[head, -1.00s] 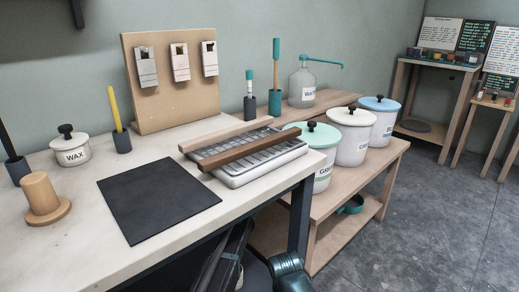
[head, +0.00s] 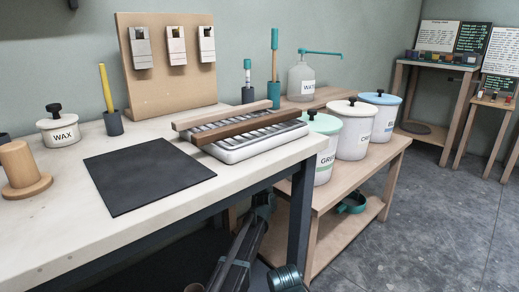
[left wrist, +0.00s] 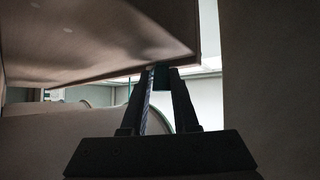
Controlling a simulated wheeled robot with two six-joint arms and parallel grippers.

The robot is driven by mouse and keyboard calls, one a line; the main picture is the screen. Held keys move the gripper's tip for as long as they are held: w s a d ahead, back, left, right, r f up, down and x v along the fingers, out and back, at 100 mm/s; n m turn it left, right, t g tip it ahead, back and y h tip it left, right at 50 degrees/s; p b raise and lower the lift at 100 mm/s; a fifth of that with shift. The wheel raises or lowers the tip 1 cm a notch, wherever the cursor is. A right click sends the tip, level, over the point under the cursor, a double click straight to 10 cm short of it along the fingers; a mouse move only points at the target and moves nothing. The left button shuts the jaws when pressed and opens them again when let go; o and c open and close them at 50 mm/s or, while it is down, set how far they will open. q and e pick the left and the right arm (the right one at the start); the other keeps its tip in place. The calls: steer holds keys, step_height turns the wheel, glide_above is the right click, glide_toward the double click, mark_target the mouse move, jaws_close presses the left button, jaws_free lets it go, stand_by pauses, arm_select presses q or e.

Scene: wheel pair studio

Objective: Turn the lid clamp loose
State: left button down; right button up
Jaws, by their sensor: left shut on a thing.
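I cannot make out a lid clamp in the head view. In the left wrist view my left gripper (left wrist: 160,80) has its two dark fingers close together, shut on a small dark teal piece at their tips, just below the edge of a brownish panel (left wrist: 110,35). A thin striped rod (left wrist: 148,100) shows between the fingers. What the piece belongs to is hidden. In the head view my dark arm reaches in low at the bottom centre, beside the bench leg, and its gripper cannot be made out there. My right gripper is not in view.
A workbench (head: 60,245) carries a dark mat (head: 145,174), a WAX pot (head: 60,131) and a white tray (head: 245,150) with wooden bars. A low wooden shelf (head: 345,190) holds three lidded buckets. A large pale rounded form (left wrist: 55,135) lies left of the fingers. Floor is clear at right.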

arm_select(q)
steer(key=shift+a+r, duration=0.1)
steer(key=shift+a, duration=0.05)
steer(key=c, duration=0.7)
jaws_free()
steer(key=shift+s, duration=0.1)
steer(key=shift+c, duration=0.2)
steer(key=b+v, duration=0.1)
steer(key=v, duration=0.1)
steer(key=b+v, duration=0.2)
steer(key=shift+s+f, duration=0.2)
steer(key=shift+f, duration=0.15)
steer(key=s+d, duration=0.1)
steer(key=s, duration=1.1)
steer(key=shift+d, duration=0.3)
steer(key=shift+s+r, duration=0.15)
